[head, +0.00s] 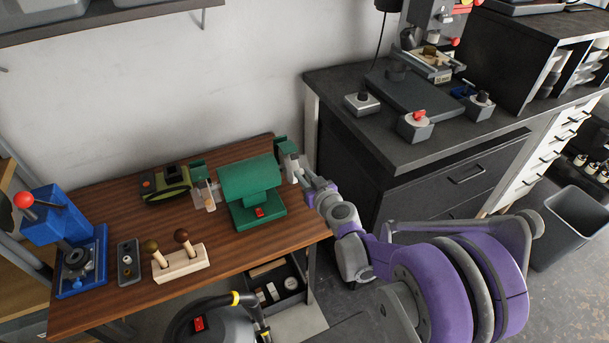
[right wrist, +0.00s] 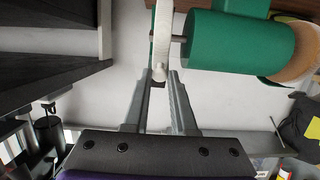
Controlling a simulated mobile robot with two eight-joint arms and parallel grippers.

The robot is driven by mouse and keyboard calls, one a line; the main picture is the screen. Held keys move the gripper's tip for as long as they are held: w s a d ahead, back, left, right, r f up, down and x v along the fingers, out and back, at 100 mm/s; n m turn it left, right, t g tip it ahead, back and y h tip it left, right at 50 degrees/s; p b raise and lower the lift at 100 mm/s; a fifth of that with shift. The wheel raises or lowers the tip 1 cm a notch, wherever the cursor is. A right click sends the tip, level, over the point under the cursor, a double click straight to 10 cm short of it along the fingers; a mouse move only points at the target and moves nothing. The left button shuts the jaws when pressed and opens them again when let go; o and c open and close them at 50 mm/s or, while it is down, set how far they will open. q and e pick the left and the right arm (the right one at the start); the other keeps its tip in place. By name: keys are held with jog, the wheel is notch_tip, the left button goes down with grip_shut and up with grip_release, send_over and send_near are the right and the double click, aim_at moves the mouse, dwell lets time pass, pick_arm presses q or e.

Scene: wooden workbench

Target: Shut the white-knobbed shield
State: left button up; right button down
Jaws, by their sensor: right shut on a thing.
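A green bench grinder (head: 250,178) stands at the back right of the wooden bench. At its right end is a pale shield (head: 288,160), partly hidden by my gripper. My right gripper (head: 299,174) reaches in from the right and is shut at this shield. In the right wrist view, the pale shield (right wrist: 162,35) shows nearly edge-on, with a dark piece at its lower end between my fingertips (right wrist: 160,82). I cannot make out a white knob there. A clear shield (head: 206,196) hangs at the grinder's left end. My left gripper is not in view.
A green-and-black tool (head: 167,187) lies left of the grinder. A wooden block with two knobbed handles (head: 181,263) and a blue press (head: 72,245) stand further left. A dark cabinet (head: 400,150) rises close to the right of the bench.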

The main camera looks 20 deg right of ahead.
jog(key=c, duration=0.7)
grip_release()
jog(key=shift+w, duration=0.1)
jog(key=shift+c, duration=0.2)
jog(key=p+v, duration=0.1)
jog(key=v, duration=1)
jog(key=shift+w, duration=0.1)
